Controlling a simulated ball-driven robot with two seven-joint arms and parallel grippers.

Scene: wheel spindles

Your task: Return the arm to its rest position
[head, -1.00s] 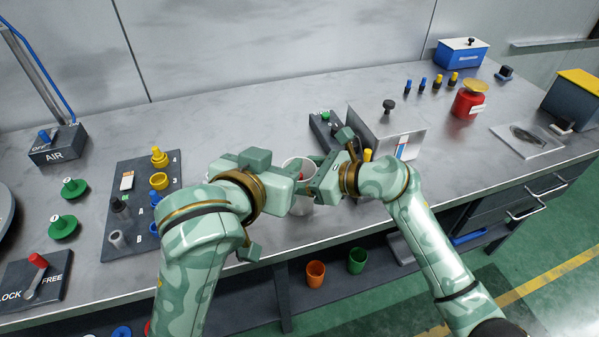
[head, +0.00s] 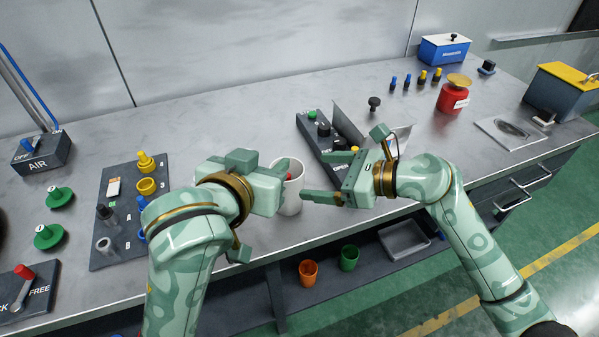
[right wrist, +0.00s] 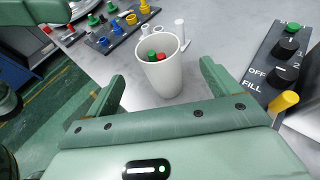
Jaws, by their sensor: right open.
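A white cup (head: 292,197) stands on the bench near its front edge. It also shows in the right wrist view (right wrist: 158,80), with a red and a green piece inside.
A dark parts tray (head: 112,236) lies left. Orange (head: 308,271) and green (head: 349,257) cups sit below the bench.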

